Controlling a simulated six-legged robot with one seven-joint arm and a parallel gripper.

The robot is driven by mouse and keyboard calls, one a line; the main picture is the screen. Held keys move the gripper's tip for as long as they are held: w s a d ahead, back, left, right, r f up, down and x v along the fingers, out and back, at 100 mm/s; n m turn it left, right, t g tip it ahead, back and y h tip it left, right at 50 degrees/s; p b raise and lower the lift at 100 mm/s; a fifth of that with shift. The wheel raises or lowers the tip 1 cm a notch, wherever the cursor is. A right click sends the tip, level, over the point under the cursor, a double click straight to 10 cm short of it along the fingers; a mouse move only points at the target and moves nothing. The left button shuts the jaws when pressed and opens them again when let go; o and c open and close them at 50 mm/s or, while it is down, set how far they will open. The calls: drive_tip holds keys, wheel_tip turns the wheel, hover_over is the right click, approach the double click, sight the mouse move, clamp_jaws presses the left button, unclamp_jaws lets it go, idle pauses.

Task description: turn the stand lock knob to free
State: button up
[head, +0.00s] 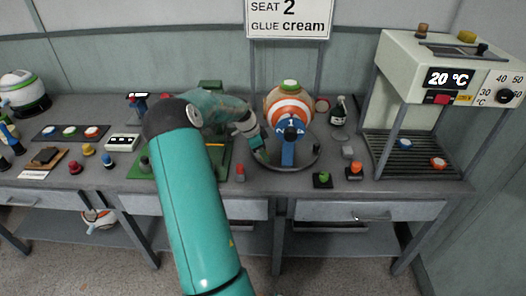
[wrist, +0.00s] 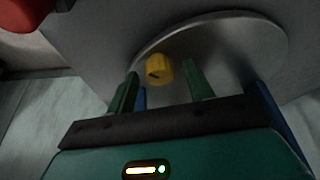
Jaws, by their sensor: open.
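A yellow knob (wrist: 158,69) with a dark mark on its face sits on the round metal base (wrist: 235,42) in the wrist view. I take it for the stand lock knob; I cannot read its setting. My gripper (wrist: 160,72) is open, with its green fingertips on either side of the knob in the picture. I cannot tell whether they reach around it or touch it. In the head view my gripper (head: 259,150) is low at the left side of the ball stand (head: 288,152), and the knob is hidden. An orange-and-white ball (head: 289,103) is on the stand.
The oven-like machine (head: 440,75) is at the right. Several small items crowd the bench's left.

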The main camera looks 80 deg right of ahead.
drive_tip(key=c, duration=1)
drive_tip(key=shift+n, duration=0.3)
drive_tip(key=n+h, duration=0.1)
drive_tip(key=n, duration=0.2)
drive_tip(key=shift+s+a+r+t, duration=0.1)
drive_tip(key=shift+t, duration=0.3)
drive_tip(key=shift+n+t+h, duration=0.5)
drive_tip(key=shift+n+t, duration=0.1)
drive_tip(key=shift+n, duration=1.2)
drive_tip(key=o, duration=1)
